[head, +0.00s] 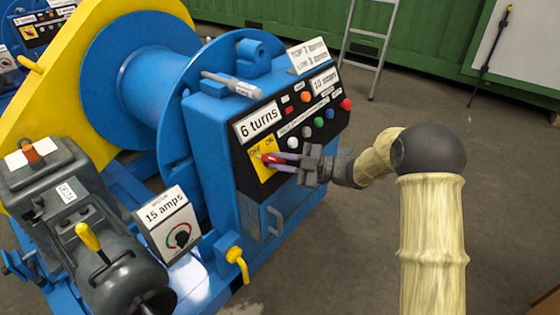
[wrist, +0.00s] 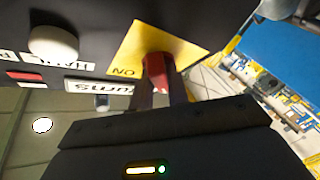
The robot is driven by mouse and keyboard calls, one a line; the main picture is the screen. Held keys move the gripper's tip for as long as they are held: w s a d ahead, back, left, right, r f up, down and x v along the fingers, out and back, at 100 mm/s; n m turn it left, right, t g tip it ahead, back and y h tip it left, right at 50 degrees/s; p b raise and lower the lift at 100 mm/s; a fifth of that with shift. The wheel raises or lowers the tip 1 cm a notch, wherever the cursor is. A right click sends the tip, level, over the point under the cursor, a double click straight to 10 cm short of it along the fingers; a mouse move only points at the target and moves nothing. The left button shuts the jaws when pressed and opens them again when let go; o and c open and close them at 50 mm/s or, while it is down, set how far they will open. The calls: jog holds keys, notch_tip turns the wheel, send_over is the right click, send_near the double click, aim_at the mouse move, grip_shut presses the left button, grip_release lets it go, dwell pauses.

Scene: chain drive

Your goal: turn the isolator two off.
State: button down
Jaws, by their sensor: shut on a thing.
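The isolator is a yellow plate (head: 263,170) marked OFF and ON, with a red handle (head: 267,158), on the dark front panel of the blue winch. I cannot read a number on it. My gripper (head: 277,161) reaches in from the right and is shut on the red handle. In the wrist view the red handle (wrist: 155,70) stands out from the yellow plate (wrist: 148,42), with the fingers around it and the gripper body hiding the lower part. The ON mark shows there. I cannot tell exactly which mark the handle points at.
Coloured buttons (head: 319,122) sit on the panel just right of the isolator. A grey motor unit (head: 75,215) and a "15 amps" box (head: 168,222) stand left. The floor at right is clear.

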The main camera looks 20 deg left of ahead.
jog(key=shift+d+f, duration=0.1)
jog(key=c, duration=1.4)
grip_release()
jog(key=shift+o, duration=0.2)
jog(key=d+p, duration=0.4)
jog(key=d, duration=1.3)
jog(key=shift+w+d, duration=0.15)
jog(key=shift+w, duration=0.2)
